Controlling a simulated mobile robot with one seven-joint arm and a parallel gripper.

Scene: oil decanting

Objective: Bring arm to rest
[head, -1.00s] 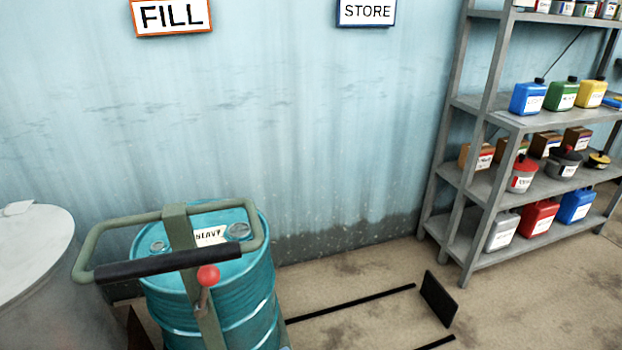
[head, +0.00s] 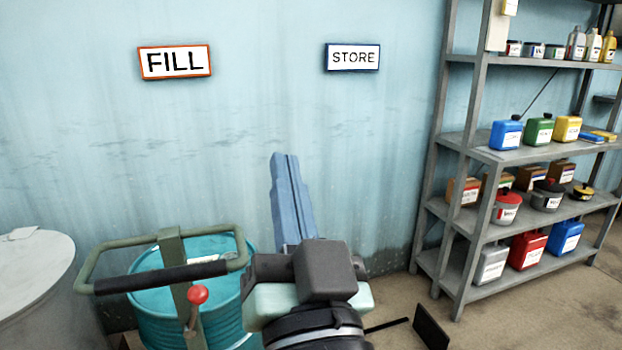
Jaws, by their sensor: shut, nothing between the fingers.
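My gripper (head: 286,160) shows in the head view at the lower middle. Its long blue-grey fingers lie together and point up, with nothing between them. Its dark body covers part of the floor and the right edge of the teal drum (head: 172,308). The drum stands on the left, behind a green trolley handle with a black grip (head: 160,278) and a red-knobbed lever (head: 197,295). My gripper appears right of this handle; I cannot tell how near it is in depth.
A grey shelf rack (head: 462,226) with canisters, tins and bottles stands on the right. A large pale round container (head: 35,270) is at the left edge. FILL (head: 175,62) and STORE (head: 352,57) signs hang on the blue wall. A black plate (head: 431,327) stands on the floor.

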